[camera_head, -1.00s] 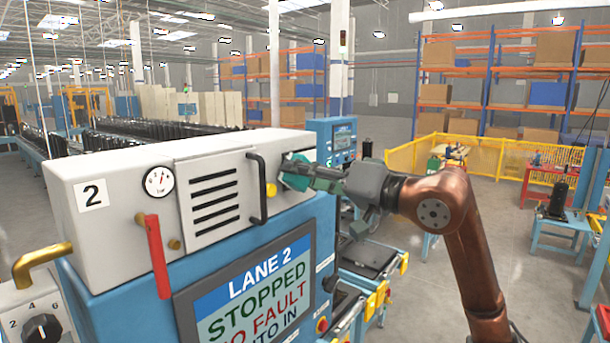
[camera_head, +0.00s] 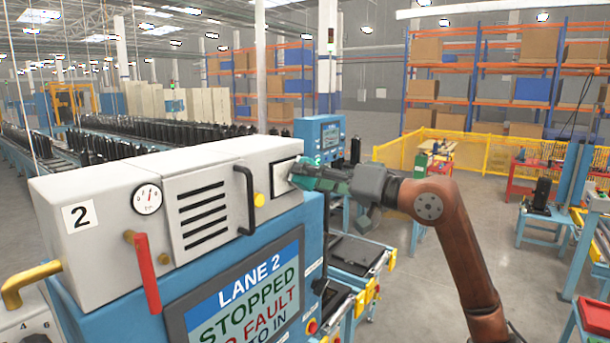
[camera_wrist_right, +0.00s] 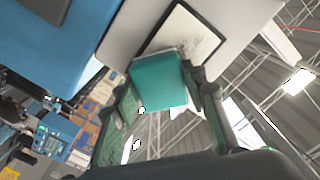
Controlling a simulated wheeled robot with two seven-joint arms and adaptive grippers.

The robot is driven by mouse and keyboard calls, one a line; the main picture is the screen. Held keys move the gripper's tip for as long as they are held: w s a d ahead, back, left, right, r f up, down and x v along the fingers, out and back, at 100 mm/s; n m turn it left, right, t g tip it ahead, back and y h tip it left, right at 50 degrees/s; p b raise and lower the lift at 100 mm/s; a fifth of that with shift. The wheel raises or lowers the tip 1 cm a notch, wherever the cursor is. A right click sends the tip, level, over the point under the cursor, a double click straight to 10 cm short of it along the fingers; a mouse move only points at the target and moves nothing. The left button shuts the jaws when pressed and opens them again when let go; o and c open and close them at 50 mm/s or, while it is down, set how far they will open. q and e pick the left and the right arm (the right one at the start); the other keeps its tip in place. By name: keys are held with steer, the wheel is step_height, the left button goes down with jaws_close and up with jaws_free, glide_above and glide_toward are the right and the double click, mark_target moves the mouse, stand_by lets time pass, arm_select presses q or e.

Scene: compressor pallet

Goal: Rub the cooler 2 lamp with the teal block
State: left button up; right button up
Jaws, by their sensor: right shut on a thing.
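The cooler 2 lamp appears to be the dark-framed pale square (camera_head: 283,178) on the front of the grey cabinet marked 2. It also shows in the right wrist view (camera_wrist_right: 184,32), with dark smudges on its face. My right gripper (camera_head: 318,178) is shut on the teal block (camera_wrist_right: 158,82), one finger on each side of it. The block is at the lamp's right edge in the head view. Its far end overlaps the lamp's lower part in the wrist view; I cannot tell whether they touch. My left gripper is not in view.
Left of the lamp are a yellow knob (camera_head: 259,199), a black handle (camera_head: 245,200), a vent (camera_head: 202,212), a gauge (camera_head: 147,199) and a red lever (camera_head: 147,272). Open floor lies to the right.

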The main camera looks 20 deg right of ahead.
mark_target(277, 181)
steer(key=shift+w+d+p, duration=0.35)
steer(key=shift+w+d, duration=0.1)
steer(key=shift+d, duration=0.1)
steer(key=shift+s+a+b, duration=0.3)
steer(key=shift+s+a, duration=0.35)
steer(key=shift+a, duration=0.2)
steer(key=shift+s+a+b, duration=0.25)
steer(key=shift+s+a, duration=0.7)
steer(key=shift+a, duration=0.3)
steer(key=shift+s+a+b, duration=0.2)
steer(key=shift+s+a, duration=0.75)
steer(key=shift+a, duration=0.25)
steer(key=shift+s+d+b, duration=0.35)
steer(key=shift+s+d, duration=0.15)
steer(key=shift+s, duration=0.05)
steer(key=shift+b+v, duration=0.6)
steer(key=shift+v, duration=1.65)
